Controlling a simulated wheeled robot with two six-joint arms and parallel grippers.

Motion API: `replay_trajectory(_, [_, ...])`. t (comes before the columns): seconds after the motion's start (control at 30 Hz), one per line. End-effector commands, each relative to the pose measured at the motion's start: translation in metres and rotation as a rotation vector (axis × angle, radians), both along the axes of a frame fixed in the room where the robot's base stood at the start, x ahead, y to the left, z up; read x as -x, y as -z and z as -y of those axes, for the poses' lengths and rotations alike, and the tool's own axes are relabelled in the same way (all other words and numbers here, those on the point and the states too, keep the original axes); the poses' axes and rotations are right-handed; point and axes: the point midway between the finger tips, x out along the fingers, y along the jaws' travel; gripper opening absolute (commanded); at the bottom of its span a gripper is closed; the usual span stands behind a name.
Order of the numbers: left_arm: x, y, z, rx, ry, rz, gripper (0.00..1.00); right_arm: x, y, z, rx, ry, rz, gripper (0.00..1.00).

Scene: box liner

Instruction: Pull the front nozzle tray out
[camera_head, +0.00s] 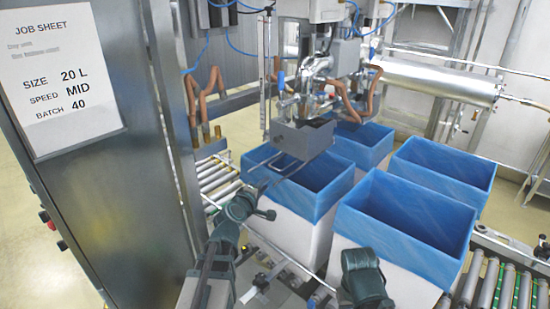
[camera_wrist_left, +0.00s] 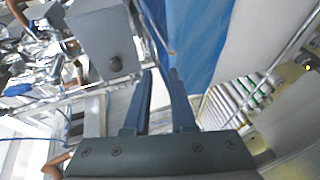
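The front nozzle tray (camera_head: 303,137) is a grey metal box under the front filling nozzle, above the front left blue-lined box. In the left wrist view the grey box (camera_wrist_left: 102,38) shows at the upper left, with a dark round knob on its face. A thin metal rod frame (camera_head: 268,160) sits at its left. My left gripper (camera_head: 277,168) reaches up to this frame from below. In the wrist view its two fingers (camera_wrist_left: 160,72) are apart, with their tips near a thin rod; whether the rod lies between them I cannot tell. My right gripper's fingers do not show.
White boxes with blue liners stand close around the nozzle: front left (camera_head: 318,208), front right (camera_head: 408,220), and behind. Roller conveyors lie at the left (camera_head: 215,180) and right (camera_head: 510,285). A cabinet with a job sheet (camera_head: 62,80) stands at the left.

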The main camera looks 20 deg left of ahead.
Motion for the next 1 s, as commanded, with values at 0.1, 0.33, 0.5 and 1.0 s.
replay_trajectory(0.1, [-0.001, -0.007, -0.011, 0.025, -0.034, 0.018, 0.23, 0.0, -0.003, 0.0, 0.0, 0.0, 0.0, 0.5])
replay_trajectory(0.33, [-0.014, -0.002, -0.01, 0.023, -0.031, 0.018, 0.23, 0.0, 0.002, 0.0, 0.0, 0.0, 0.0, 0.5])
replay_trajectory(0.5, [-0.046, 0.005, -0.009, 0.022, -0.028, 0.017, 0.23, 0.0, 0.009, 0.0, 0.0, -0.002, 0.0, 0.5])
replay_trajectory(1.0, [-0.127, 0.023, -0.005, 0.022, -0.029, 0.017, 0.23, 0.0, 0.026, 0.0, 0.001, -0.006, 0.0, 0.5])
